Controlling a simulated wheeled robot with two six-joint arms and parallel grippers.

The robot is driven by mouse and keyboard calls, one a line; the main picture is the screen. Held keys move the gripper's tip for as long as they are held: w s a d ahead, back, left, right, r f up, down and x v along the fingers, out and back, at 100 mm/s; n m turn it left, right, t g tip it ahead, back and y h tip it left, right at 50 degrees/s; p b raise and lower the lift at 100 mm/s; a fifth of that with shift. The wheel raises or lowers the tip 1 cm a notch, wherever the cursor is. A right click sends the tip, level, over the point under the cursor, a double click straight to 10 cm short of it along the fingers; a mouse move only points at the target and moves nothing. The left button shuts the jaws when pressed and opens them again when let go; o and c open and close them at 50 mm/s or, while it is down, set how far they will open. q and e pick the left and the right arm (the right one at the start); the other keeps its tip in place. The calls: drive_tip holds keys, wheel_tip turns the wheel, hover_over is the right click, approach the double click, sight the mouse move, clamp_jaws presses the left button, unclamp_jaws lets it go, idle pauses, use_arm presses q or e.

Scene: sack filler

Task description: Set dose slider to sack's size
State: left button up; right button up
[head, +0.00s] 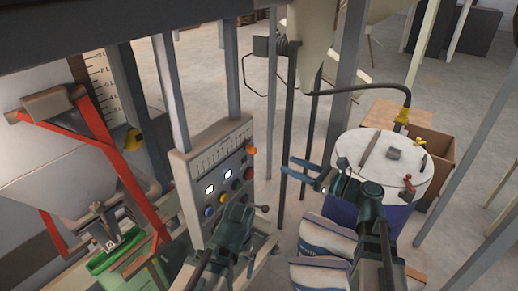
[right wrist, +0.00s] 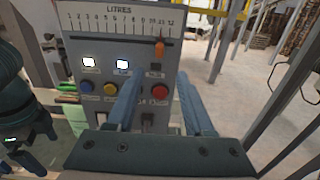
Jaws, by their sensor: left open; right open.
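The grey control panel (head: 212,172) stands in the middle of the head view. In the right wrist view its face (right wrist: 105,52) carries a LITRES scale from 1 to 12. The orange dose slider (right wrist: 160,47) is at the scale's right end, near 11; it also shows in the head view (head: 250,149). My right gripper (head: 288,166) is open and empty, right of the panel; in the wrist view its blue fingers (right wrist: 158,82) point at the panel, below the slider. My left gripper (head: 237,222) is in front of the panel's lower part; its fingertips are not clearly visible.
Blue-and-white sacks (head: 325,241) lie at the bottom centre, their size unreadable. A white-lidded blue drum (head: 385,165) stands at right. A hopper with red straps (head: 60,165) is at left, above a green tray (head: 112,252). Lit displays and coloured buttons (right wrist: 159,91) sit below the slider.

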sight(256, 151)
drive_tip(key=x, duration=1.3)
drive_tip(key=shift+w+a, duration=0.2)
clamp_jaws()
idle(0.9)
